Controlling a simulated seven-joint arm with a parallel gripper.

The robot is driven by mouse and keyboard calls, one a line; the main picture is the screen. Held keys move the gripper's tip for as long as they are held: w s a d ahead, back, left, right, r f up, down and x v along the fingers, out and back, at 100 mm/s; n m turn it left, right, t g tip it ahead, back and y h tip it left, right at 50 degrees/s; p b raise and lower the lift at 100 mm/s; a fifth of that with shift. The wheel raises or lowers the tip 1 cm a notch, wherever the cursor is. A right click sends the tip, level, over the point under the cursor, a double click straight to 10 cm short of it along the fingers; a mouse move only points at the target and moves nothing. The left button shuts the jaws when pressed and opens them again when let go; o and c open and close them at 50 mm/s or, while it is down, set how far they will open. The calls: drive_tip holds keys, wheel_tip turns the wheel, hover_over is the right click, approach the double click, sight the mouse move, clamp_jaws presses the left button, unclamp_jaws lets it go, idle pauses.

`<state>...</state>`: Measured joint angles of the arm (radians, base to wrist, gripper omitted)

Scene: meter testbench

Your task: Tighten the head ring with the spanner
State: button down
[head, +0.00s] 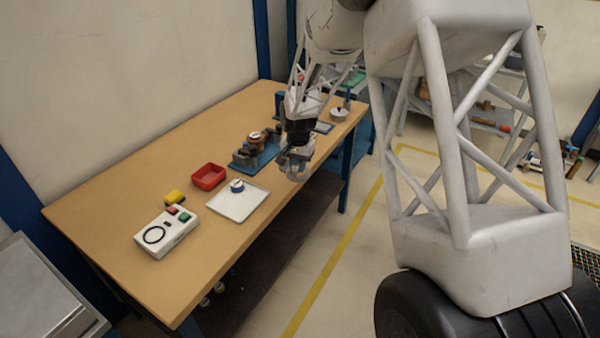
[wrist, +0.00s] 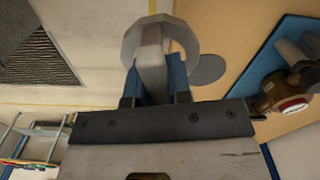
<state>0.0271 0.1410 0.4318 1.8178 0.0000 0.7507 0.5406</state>
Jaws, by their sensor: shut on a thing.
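My gripper (head: 297,158) hangs by the front edge of the bench, to the right of the meter. In the wrist view its blue fingers (wrist: 158,84) are shut on a pale grey tool with a broad round end, which I take as the spanner (wrist: 155,40). The meter (head: 256,140), with a brass-coloured body, sits on a blue fixture (head: 262,158). In the wrist view the meter (wrist: 290,105) is at the right, apart from the spanner, with a red and white face. The head ring cannot be made out clearly.
More items stand at the far end. Bare bench lies at the left.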

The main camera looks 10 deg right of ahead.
drive_tip(key=w+a+r+n, duration=0.3)
drive_tip(key=w+r, duration=1)
drive_tip(key=r, duration=0.2)
drive_tip(key=w+a+f+m, duration=0.2)
drive_tip(key=w+m, duration=0.1)
drive_tip(key=m, duration=0.2)
drive_tip(key=w+a+f+m, duration=0.2)
drive_tip(key=w+f+m, duration=0.1)
drive_tip(key=w+m, duration=0.1)
drive_tip(key=w+a+f+m, duration=0.3)
drive_tip(key=w+m, duration=0.1)
drive_tip(key=m, duration=0.2)
drive_tip(key=shift+w+m, duration=0.25)
drive_tip(key=shift+m, duration=0.05)
drive_tip(key=shift+w+a+f+m, duration=0.4)
drive_tip(key=shift+w+f+m, duration=0.1)
drive_tip(key=shift+m, duration=0.4)
drive_tip(key=shift+n, duration=0.4)
